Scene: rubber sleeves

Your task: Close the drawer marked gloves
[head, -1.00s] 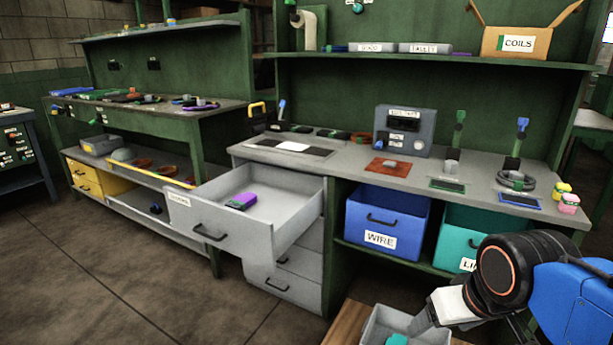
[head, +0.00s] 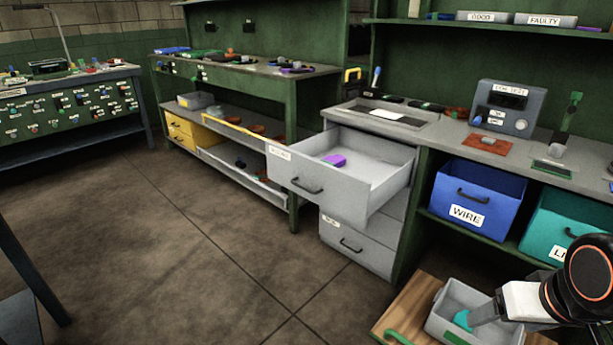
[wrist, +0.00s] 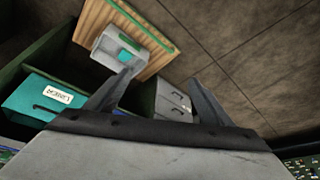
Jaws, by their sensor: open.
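The open grey drawer (head: 315,188) is pulled far out of the right-hand bench, under its top. A white label (head: 279,152) is on its front's upper left corner; its lettering is too blurred to read surely. A dark handle (head: 308,187) is on the front, and a purple thing (head: 335,160) lies inside. My gripper (wrist: 168,76) is open and empty in the wrist view, its fingers spread wide. In the head view my gripper (head: 484,314) is at the lower right, well apart from the drawer, appearing in front of a small grey bin.
A closed lower grey drawer (head: 350,250) is beneath. Blue (head: 477,200) and teal (head: 567,228) bins sit on the shelf to the right. The small grey bin (head: 450,301) rests on a wooden board (head: 402,312). Open floor (head: 190,255) lies left of the drawer.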

